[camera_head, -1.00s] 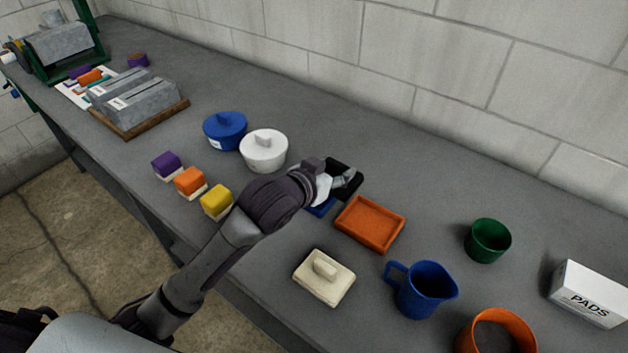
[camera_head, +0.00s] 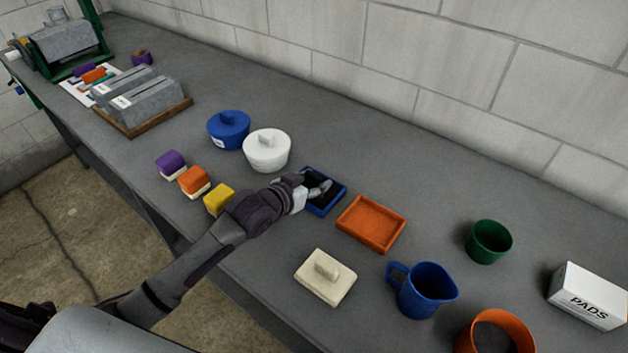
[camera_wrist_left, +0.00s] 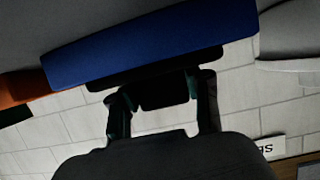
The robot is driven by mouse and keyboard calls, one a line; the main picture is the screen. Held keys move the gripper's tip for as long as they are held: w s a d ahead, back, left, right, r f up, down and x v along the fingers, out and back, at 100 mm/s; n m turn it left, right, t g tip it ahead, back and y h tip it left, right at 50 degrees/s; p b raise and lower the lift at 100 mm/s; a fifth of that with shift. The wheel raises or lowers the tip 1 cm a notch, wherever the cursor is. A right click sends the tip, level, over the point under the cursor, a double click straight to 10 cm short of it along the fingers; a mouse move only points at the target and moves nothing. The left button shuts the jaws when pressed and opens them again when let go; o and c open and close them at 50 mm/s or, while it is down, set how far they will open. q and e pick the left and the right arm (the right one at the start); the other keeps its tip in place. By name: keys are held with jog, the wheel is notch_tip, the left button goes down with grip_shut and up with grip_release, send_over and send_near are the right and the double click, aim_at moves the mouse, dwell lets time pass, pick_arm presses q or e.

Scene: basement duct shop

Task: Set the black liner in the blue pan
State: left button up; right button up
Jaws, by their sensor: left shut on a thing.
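The blue pan (camera_head: 336,201) sits on the bench to the left of the orange tray. The black liner (camera_head: 334,188) shows within the pan's blue rim. My left gripper (camera_head: 322,187) reaches over the pan from the left and is shut on the liner. In the left wrist view, the fingers (camera_wrist_left: 163,98) hold a black part of the liner (camera_wrist_left: 155,69), which runs along the blue pan's wall (camera_wrist_left: 150,45). The gripper hides part of the liner, and I cannot tell whether it rests flat on the pan's floor. My right gripper is not in view.
The orange tray (camera_head: 371,224) stands close to the pan's right. The bench behind the pan is clear.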

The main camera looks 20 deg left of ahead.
pick_arm(q)
jog(key=shift+f, duration=0.1)
jog(key=o, duration=1.2)
jog(key=shift+c, duration=0.2)
jog(key=shift+r, duration=0.2)
jog(key=v, duration=1)
jog(key=shift+s+a+b, duration=0.15)
jog(key=shift+s+b, duration=0.2)
jog(key=shift+b, duration=0.05)
jog(key=shift+s+a+r, duration=0.15)
jog(key=shift+s+r, duration=0.25)
jog(key=shift+s, duration=0.1)
